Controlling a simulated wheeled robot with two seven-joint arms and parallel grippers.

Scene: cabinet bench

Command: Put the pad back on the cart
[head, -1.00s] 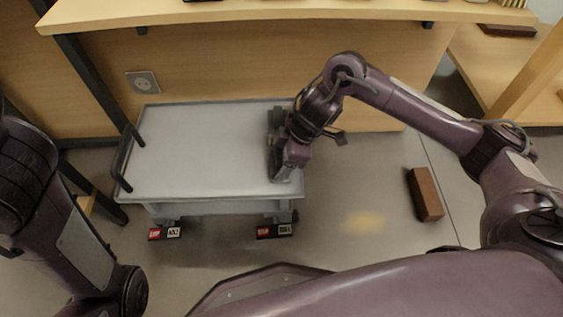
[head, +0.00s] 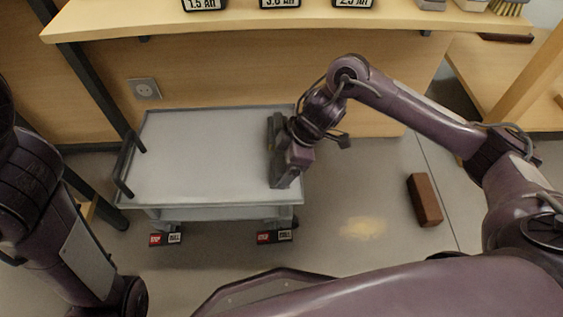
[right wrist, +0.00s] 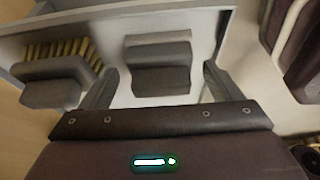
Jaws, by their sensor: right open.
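The grey cart (head: 200,165) stands in front of the cabinet, its flat top mostly bare. My right gripper (head: 279,160) is low over the right end of that top. In the right wrist view my right gripper (right wrist: 159,88) is open, a finger on each side of the grey pad (right wrist: 158,65), with gaps between. The pad appears to lie on the pale cart top, inside the rim. A grey brush with yellow bristles (right wrist: 58,72) lies beside it, outside the left finger. In the head view my gripper largely hides both. My left arm shows at the left; its gripper is out of view.
A wooden shelf (head: 230,22) runs above the cart, bearing labelled dark packs (head: 280,3) and another brush (head: 508,7). A brown block (head: 425,200) lies on the floor to the right. The cart's dark handle (head: 122,165) is at its left end.

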